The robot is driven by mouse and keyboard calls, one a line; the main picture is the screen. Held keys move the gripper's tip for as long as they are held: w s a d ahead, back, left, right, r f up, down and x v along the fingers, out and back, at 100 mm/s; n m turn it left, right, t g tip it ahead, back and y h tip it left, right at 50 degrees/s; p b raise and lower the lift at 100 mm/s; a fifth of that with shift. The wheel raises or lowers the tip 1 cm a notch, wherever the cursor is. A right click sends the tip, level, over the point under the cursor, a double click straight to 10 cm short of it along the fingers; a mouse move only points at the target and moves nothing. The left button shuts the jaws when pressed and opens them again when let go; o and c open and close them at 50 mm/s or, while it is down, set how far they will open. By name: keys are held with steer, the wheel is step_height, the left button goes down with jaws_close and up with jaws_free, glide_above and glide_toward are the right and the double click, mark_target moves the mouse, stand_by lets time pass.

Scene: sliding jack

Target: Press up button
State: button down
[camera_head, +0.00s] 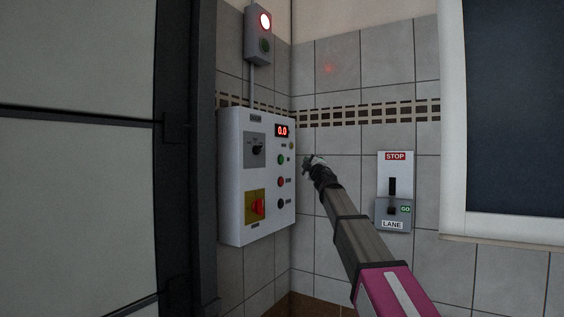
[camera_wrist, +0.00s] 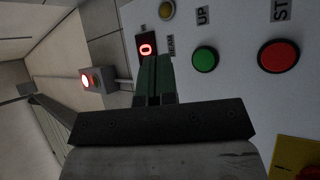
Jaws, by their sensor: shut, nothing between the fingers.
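The white control panel (camera_head: 232,165) hangs on the tiled wall at the left in the head view. Its green button (camera_head: 281,160) sits below the red "0.0" display (camera_head: 282,130). In the wrist view the green button (camera_wrist: 205,59) is raised and labelled UP. My gripper (camera_head: 308,160) is just right of the panel in the head view. In the wrist view my gripper's fingers (camera_wrist: 155,60) are together and empty. Their tips lie left of the green button and overlap the display's edge in the picture. The fingers do not cover the button; the gap to the panel face is hard to judge.
A red button (camera_wrist: 278,56) is right of the green one in the wrist view. A black button (camera_head: 281,204) and a red-yellow switch (camera_head: 257,208) are lower on the panel. A lamp box (camera_head: 258,34) is lit red above. A STOP/LANE box (camera_head: 394,192) is on the right wall.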

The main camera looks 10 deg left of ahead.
mark_target(281, 160)
steer(key=w+a, duration=0.3)
steer(key=a, duration=0.5)
steer(key=shift+w, duration=0.2)
steer(key=shift+a, duration=0.15)
stand_by(2.0)
steer(key=shift+w+a, duration=0.15)
steer(key=shift+a, duration=0.15)
